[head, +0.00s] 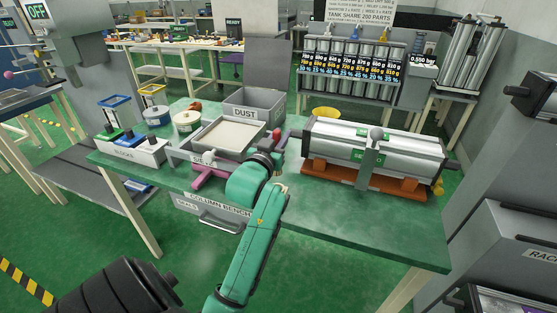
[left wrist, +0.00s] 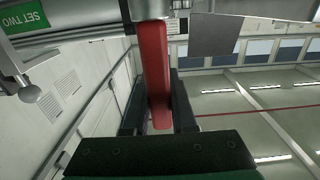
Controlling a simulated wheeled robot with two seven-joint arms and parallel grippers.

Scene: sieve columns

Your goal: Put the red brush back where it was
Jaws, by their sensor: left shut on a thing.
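The red brush (left wrist: 155,65) shows in the left wrist view as a long red bar between the two dark fingers. My left gripper (left wrist: 157,112) is shut on it. In the head view my left gripper (head: 274,158) is above the bench, just right of the pale tray (head: 229,136) and left of the silver columns. I cannot tell from these views whether the brush touches anything. My right gripper is not in view.
Silver columns (head: 375,143) lie in an orange cradle (head: 335,178) at the bench's right. A grey DUST bin (head: 253,103) stands behind the tray. The bench's front right (head: 370,228) is clear.

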